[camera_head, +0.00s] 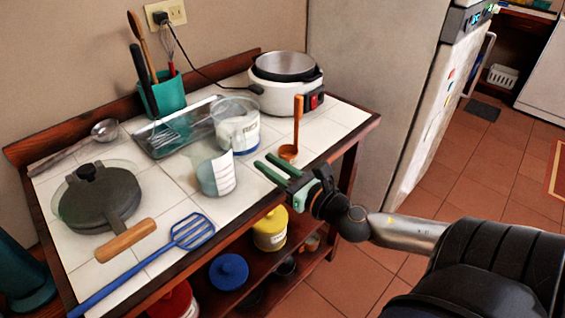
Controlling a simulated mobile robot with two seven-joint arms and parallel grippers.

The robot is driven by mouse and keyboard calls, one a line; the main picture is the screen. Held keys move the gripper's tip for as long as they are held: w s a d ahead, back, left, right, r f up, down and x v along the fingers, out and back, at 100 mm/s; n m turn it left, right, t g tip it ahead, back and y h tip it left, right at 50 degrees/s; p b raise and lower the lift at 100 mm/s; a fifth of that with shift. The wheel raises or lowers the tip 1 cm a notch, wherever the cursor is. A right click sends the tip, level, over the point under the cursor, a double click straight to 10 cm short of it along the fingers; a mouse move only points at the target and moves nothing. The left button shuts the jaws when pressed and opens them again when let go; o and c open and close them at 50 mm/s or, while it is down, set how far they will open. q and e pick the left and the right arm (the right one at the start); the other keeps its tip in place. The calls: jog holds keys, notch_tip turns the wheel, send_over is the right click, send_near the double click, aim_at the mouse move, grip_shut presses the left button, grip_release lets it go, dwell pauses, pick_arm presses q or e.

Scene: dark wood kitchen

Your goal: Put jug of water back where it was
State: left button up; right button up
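A clear jug (214,175) with white markings on its side stands upright on the white-tiled tabletop (176,205), near the front edge. I cannot make out the water level in it. My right gripper (262,163) reaches in from the right, with its two green fingers apart and nothing between them. Its fingertips are just right of the jug, with a small visible gap. My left gripper is not in view.
Behind the jug are a clear container (238,132), a metal tray (165,145) and a white cooker (286,95). A wooden ladle (298,122) is right, a press (98,200) and blue spatula (150,262) left. A fridge (372,80) stands right of the table.

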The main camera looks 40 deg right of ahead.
jog(key=shift+s+d, duration=0.15)
jog(key=shift+s, duration=1.6)
dwell(0.3)
